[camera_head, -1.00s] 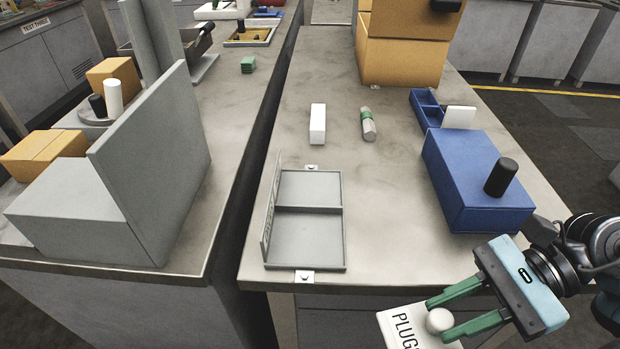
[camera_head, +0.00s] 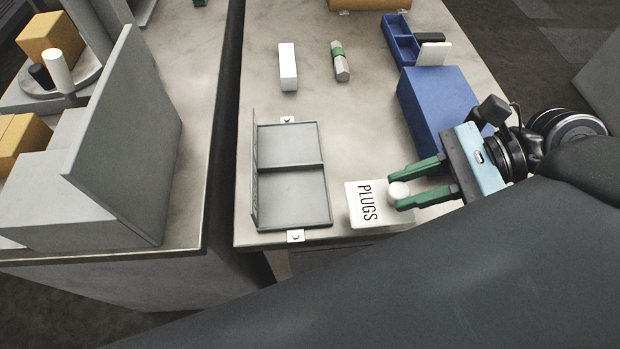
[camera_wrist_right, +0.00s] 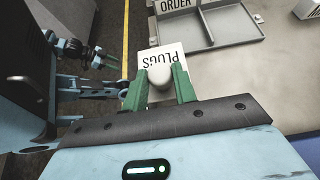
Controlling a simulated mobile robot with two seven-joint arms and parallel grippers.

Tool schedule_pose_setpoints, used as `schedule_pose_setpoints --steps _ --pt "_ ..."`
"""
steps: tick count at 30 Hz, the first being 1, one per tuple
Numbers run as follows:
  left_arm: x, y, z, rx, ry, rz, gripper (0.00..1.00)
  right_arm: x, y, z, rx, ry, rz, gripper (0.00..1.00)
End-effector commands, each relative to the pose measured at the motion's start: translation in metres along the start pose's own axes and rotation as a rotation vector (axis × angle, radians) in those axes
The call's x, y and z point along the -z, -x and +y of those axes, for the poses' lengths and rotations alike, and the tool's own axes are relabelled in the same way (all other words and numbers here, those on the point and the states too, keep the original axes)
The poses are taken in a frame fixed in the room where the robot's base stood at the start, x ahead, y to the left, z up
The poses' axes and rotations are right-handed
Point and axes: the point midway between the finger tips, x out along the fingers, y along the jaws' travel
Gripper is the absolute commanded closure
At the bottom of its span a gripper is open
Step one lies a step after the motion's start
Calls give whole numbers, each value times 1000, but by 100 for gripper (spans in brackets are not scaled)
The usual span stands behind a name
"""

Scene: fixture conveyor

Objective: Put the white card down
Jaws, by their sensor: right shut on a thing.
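The white card (camera_head: 366,206), lettered PLUGS, has a round white knob (camera_head: 398,190) on it. My right gripper (camera_head: 395,192) is shut on this knob. In the head view the card shows just right of the grey two-compartment tray (camera_head: 290,225), over the front edge of the table. The right wrist view also shows the card (camera_wrist_right: 150,60) between the fingers and the tray. I cannot tell whether it touches the table. My left gripper (camera_wrist_right: 110,61) shows small at the left of the wrist view, away from the card; its jaw state is unclear.
An upright plate (camera_wrist_right: 176,6) lettered ORDER stands at the tray's side. A white block (camera_head: 288,68) and a green-banded grey piece (camera_head: 340,62) lie farther back. Bare tabletop (camera_head: 360,125) lies between.

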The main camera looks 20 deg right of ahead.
Motion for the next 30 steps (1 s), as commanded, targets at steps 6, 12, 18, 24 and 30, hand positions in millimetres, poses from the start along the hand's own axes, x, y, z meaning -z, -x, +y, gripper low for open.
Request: schedule_pose_setpoints --steps 6,12,18,24,30 --pt "-2 -4 0 -1 2 2 53 -10 -24 -11 0 5 0 100" --pt "-3 -9 0 -2 2 3 53 -17 -44 -19 0 3 -2 100" --pt "7 -6 -1 0 -1 18 53 -32 -66 -30 1 4 -4 100" --pt "15 -1 -1 2 -3 28 53 -45 -96 -42 -1 4 -5 100" --pt "10 2 -1 2 -2 18 53 -50 -114 -50 0 1 0 100"
